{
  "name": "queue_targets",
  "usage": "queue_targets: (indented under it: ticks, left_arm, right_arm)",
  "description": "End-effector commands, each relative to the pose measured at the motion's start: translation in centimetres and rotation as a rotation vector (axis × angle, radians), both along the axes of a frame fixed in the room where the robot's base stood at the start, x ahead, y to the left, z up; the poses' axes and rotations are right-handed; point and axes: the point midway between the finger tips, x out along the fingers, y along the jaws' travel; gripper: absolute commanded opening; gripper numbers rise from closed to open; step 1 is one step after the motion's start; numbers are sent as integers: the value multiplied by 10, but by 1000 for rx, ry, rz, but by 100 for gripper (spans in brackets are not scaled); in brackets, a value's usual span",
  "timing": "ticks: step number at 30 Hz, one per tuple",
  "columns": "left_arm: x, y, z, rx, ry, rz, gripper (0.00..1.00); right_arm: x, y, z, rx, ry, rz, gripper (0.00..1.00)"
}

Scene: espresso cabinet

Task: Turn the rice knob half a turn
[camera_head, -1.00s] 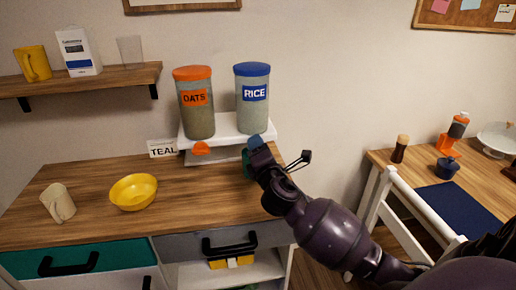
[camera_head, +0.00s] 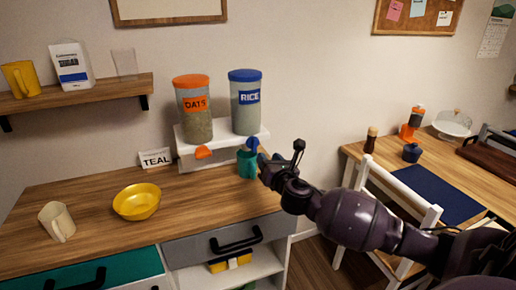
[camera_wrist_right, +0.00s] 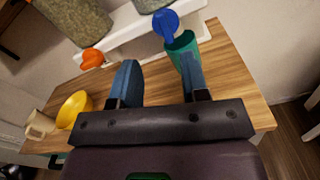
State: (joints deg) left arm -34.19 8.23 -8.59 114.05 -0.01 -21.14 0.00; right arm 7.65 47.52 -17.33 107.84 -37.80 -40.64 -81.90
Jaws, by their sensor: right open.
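The rice dispenser (camera_head: 246,112) is a clear canister with a blue lid and a RICE label, on a white stand. Its blue knob (camera_head: 252,144) sits at the stand's front and also shows in the right wrist view (camera_wrist_right: 165,26). A teal cup (camera_head: 246,164) stands on the counter below the knob. My right gripper (camera_head: 267,168) is open and empty, just right of the cup and apart from the knob. In the right wrist view its fingers (camera_wrist_right: 158,80) are spread, the right one overlapping the cup; contact cannot be told. My left gripper is out of view.
The oats dispenser (camera_head: 194,118) with its orange knob (camera_head: 204,152) stands left of the rice. A TEAL card (camera_head: 156,159), yellow bowl (camera_head: 137,202) and cream mug (camera_head: 57,222) are on the counter (camera_head: 190,205). A white chair (camera_head: 425,225) stands at right.

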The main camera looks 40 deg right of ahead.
Motion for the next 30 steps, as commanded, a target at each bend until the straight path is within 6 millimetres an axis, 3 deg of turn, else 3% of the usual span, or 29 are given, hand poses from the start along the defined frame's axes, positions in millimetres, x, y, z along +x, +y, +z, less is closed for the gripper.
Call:
queue_targets:
  ticks: [6, 11, 30]
  left_arm:
    - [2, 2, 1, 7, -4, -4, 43]
    - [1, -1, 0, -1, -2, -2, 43]
    - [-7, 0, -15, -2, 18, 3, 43]
  right_arm:
    - [1, -1, -3, -149, 51, -2, 42]
    - [7, -3, -4, -173, 56, -4, 42]
    - [96, -24, -4, -170, 56, -4, 42]
